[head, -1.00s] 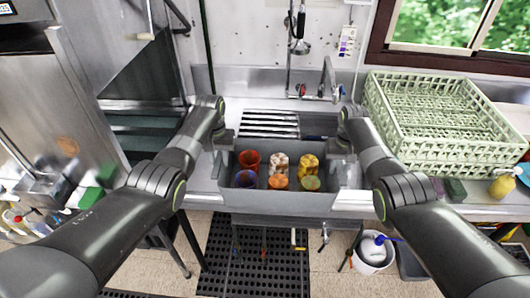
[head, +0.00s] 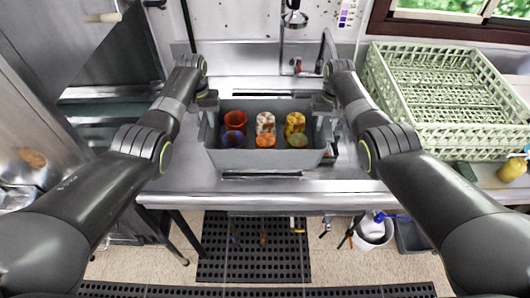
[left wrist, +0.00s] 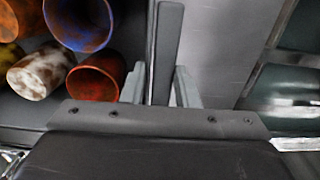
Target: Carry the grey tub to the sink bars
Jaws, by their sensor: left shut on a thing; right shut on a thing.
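The grey tub (head: 265,160) is upright over the sink, with several coloured cups inside, including a red cup (head: 235,119) and a yellow cup (head: 295,121). My left gripper (head: 208,100) is shut on the tub's left wall, and my right gripper (head: 324,102) is shut on its right wall. The left wrist view shows the wall between the left fingers (left wrist: 160,87), with cups beside it. The sink bars (head: 262,175) are mostly hidden under the tub; a strip shows at its front. I cannot tell whether the tub touches them.
A pale green dish rack (head: 440,135) stands on the counter to the right. The faucet (head: 327,55) rises behind the sink. Bare steel counter (head: 265,192) lies in front of the tub. A white bucket (head: 372,233) and a black mat (head: 250,262) are on the floor.

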